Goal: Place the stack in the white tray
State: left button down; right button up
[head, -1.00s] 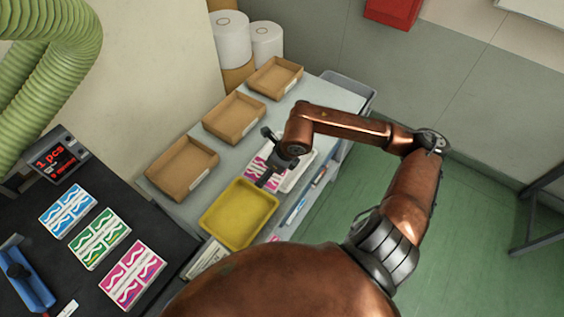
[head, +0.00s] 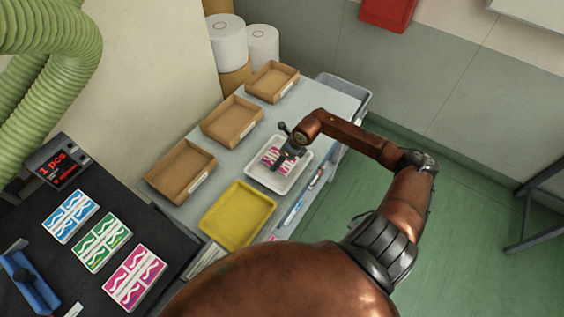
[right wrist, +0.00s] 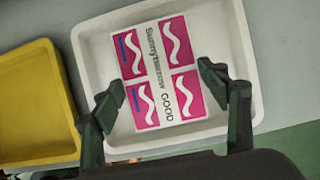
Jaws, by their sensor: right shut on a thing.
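The stack (right wrist: 150,55) has a white top with pink labels. My right gripper (right wrist: 160,78) is shut on it, one finger at each side. In the right wrist view the stack lies within the outline of the white tray (right wrist: 237,40). In the head view the white tray (head: 284,187) is on the grey table, with the stack (head: 270,160) over its floor and my right gripper (head: 287,158) partly covering it. I cannot tell whether the stack touches the tray floor. My left gripper is not in view.
A yellow tray (head: 238,217) is just left of the white tray. Several brown cardboard trays (head: 232,120) line the table's back side. Three label stacks, blue, green and pink (head: 134,278), sit on the black surface at left. A grey bin (head: 350,92) stands at the table's far end.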

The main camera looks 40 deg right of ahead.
jog(key=shift+w+d+f, duration=0.1)
jog(key=shift+d+f, duration=0.1)
jog(key=shift+f, duration=0.05)
notch_tip(320, 180, down, 3)
jog(key=shift+r+p, duration=0.1)
jog(key=shift+p, duration=0.4)
jog(key=shift+f, duration=0.3)
jog(key=o, duration=1.3)
